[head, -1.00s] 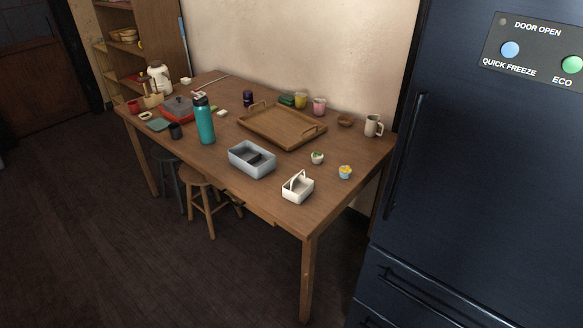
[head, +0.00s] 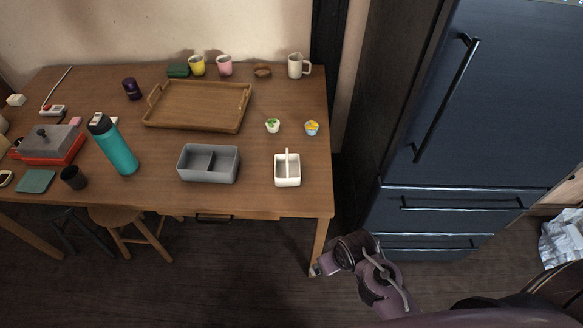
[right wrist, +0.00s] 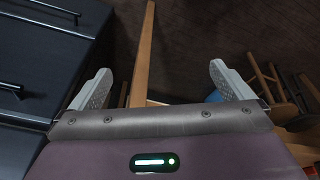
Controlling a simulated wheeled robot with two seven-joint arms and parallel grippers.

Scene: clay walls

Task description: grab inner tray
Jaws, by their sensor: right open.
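A small white tray with an upright handle (head: 287,175) stands near the table's front right corner. A grey box with a divider (head: 208,177) stands just left of it, apart from it. I cannot tell for sure which is the inner tray; the white one looks like a lift-out insert. My right gripper (head: 318,268) is low, beside the table's front right leg, below and apart from the white tray. In the right wrist view the right gripper (right wrist: 164,82) is open, with nothing between its fingers. My left gripper is not in view.
The wooden table (head: 260,199) also holds a large wooden tray (head: 195,104), a teal bottle (head: 118,150), a green-topped cup (head: 272,125), a yellow-topped cup (head: 312,128) and a mug (head: 298,66). A dark fridge (head: 440,130) stands right of the table. Stools are under the front edge.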

